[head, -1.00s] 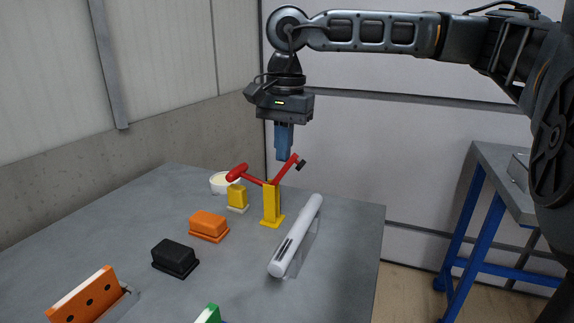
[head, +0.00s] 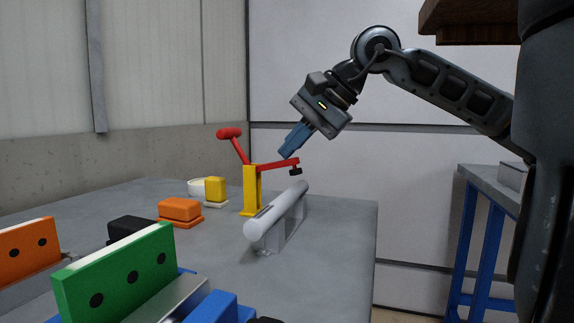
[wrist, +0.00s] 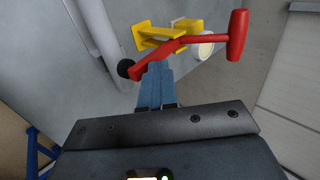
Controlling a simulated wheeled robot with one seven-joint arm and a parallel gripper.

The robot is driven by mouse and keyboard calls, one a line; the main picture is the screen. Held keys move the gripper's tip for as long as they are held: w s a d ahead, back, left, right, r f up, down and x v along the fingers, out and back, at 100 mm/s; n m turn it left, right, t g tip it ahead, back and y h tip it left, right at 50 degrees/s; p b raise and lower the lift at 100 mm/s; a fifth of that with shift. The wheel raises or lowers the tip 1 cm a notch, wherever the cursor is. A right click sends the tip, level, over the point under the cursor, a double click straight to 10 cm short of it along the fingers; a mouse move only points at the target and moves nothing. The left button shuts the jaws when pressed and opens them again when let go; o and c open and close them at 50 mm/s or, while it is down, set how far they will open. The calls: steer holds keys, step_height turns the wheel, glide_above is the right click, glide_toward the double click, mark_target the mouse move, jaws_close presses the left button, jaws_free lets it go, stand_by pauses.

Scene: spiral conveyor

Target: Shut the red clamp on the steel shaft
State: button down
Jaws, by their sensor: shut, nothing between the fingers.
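The red clamp (head: 277,164) sits on a yellow post (head: 251,190). Its hammer-like handle (head: 229,133) stands up to the left, and its arm reaches right, nearly level and slightly raised. The black pad (head: 296,171) at the arm's tip hangs just above the far end of the steel shaft (head: 275,212), with a small gap apparent. The shaft lies on grey supports. My gripper (head: 287,154) is shut and empty, tilted, its fingertips at the top of the clamp arm; contact is hard to tell. The wrist view shows the fingers (wrist: 156,82) over the red arm (wrist: 150,62).
Green (head: 120,277) and orange (head: 28,248) holed plates stand in front. A blue-legged table (head: 490,185) is at right.

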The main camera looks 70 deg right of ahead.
steer(key=shift+s+f+b, duration=0.2)
steer(key=shift+f+b, duration=0.25)
steer(key=shift+b, duration=0.4)
steer(key=shift+s+f+b, duration=0.2)
steer(key=shift+f+b, duration=0.25)
steer(key=shift+b, duration=0.4)
steer(key=shift+s+f, duration=0.15)
steer(key=shift+f, duration=0.05)
